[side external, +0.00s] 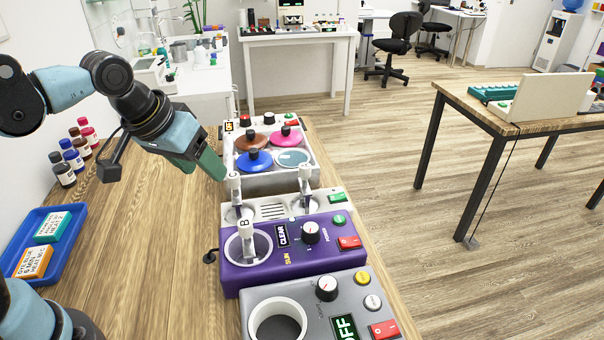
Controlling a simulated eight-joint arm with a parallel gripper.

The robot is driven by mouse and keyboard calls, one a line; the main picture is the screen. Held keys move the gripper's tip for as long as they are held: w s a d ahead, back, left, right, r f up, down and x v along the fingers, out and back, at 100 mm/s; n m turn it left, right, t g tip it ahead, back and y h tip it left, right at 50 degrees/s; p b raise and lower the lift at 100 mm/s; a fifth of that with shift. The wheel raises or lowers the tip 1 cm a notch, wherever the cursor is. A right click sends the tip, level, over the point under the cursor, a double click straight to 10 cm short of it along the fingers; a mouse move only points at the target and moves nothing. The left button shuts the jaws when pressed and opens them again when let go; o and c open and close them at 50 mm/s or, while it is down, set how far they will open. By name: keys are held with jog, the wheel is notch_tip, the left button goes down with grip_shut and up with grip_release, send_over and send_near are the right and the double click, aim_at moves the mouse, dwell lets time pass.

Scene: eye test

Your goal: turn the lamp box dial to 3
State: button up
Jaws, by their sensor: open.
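A purple box (262,276) stands on the bench with a black-and-white dial (312,232), a small screen reading CLEAR and a red switch. A grey box (284,291) in front of it has a similar dial (327,288) and a screen reading OFF. No readable label tells me which one is the lamp box. The dial numbers are too small to read.
A tagged holder marked B (246,238) stands upright in the purple box's well. Two more upright pieces stand just behind. The tray of coloured lids (268,180) is further back. A blue tray (72,218) and small bottles (72,160) lie left; bench between is clear.

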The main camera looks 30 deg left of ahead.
jog(key=w+d+r+n+g, duration=0.3)
jog(key=w+d, duration=0.2)
jog(key=d, duration=0.3)
jog(key=n+g+y, duration=0.1)
jog(key=n+g, duration=0.2)
send_near(311, 228)
jog(key=f, duration=0.8)
jog(key=shift+s+a+f, duration=0.15)
jog(key=shift+s+f, duration=0.05)
jog(key=shift+f, duration=0.2)
jog(key=c, duration=1)
